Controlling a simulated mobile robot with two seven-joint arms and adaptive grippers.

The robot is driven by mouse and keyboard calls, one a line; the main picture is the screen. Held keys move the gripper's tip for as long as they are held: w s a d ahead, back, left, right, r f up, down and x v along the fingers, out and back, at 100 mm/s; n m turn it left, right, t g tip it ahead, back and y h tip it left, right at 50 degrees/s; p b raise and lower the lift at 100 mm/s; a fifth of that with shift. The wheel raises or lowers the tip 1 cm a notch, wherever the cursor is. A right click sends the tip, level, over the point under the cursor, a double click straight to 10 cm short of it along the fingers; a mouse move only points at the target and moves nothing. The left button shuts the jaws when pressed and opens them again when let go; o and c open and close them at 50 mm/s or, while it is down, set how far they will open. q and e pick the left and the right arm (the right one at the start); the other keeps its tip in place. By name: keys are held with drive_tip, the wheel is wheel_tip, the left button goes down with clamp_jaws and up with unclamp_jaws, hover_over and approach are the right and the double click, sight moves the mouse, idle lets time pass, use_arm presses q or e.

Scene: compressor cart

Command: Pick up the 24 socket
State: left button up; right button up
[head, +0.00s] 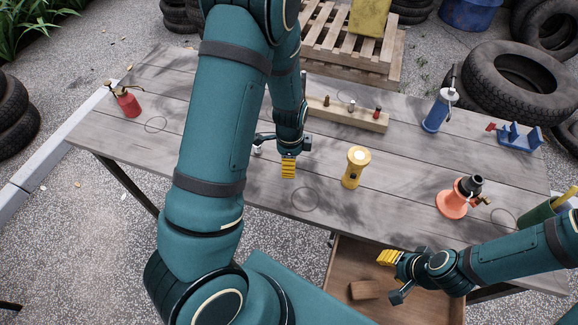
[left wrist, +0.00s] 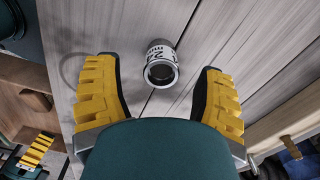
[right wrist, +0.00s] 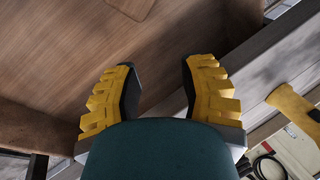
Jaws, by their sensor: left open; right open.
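A small silvery socket with a white, dark-lettered band (left wrist: 161,62) stands on the grey plank table; its number is not clearly readable. In the head view the socket (head: 258,149) shows small beside my left gripper (head: 275,156). My left gripper is open. In the left wrist view the socket sits between its two yellow fingers, a little beyond them, with a gap on both sides. My right gripper (head: 386,276) is open and empty over the open drawer; its yellow fingers also show in the right wrist view (right wrist: 157,68).
A wooden rail (head: 345,115) with several small pieces lies behind my left gripper. A brown block (head: 365,290) lies in the drawer.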

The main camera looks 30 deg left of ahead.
use_arm(q)
wheel_tip(320, 180, down, 3)
drive_tip(key=shift+f+b, duration=0.15)
drive_tip(key=shift+b, duration=0.2)
clamp_jaws()
